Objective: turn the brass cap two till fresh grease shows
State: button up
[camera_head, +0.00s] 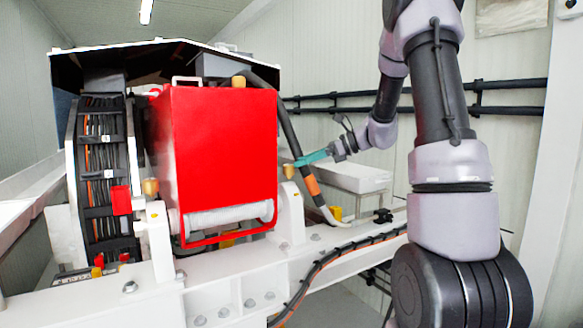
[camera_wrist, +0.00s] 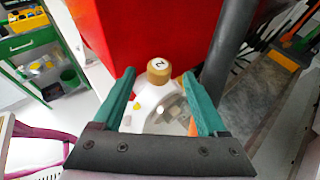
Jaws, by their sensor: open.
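A brass cap with a dark mark that looks like a 2 (camera_wrist: 159,70) sits on a white housing in the wrist view. In the head view it appears as the small brass cap (camera_head: 289,171) right of the red guard. My gripper (camera_head: 298,161) has teal fingers and comes in from the right, its tips close to this cap. In the wrist view my gripper (camera_wrist: 158,75) is open, with one finger to each side of the cap and visible gaps between. I cannot tell whether the tips are level with it. No grease can be made out.
The red guard (camera_head: 222,150) stands close beside the cap. A dark hose with an orange band (camera_head: 311,185) runs just right of it. Other brass caps show at the left (camera_head: 150,187) and on top (camera_head: 238,81). A green cart (camera_wrist: 35,50) stands at upper left in the wrist view.

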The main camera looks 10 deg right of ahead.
aim_at(291, 165)
jog(key=shift+x, duration=2.7)
grip_shut()
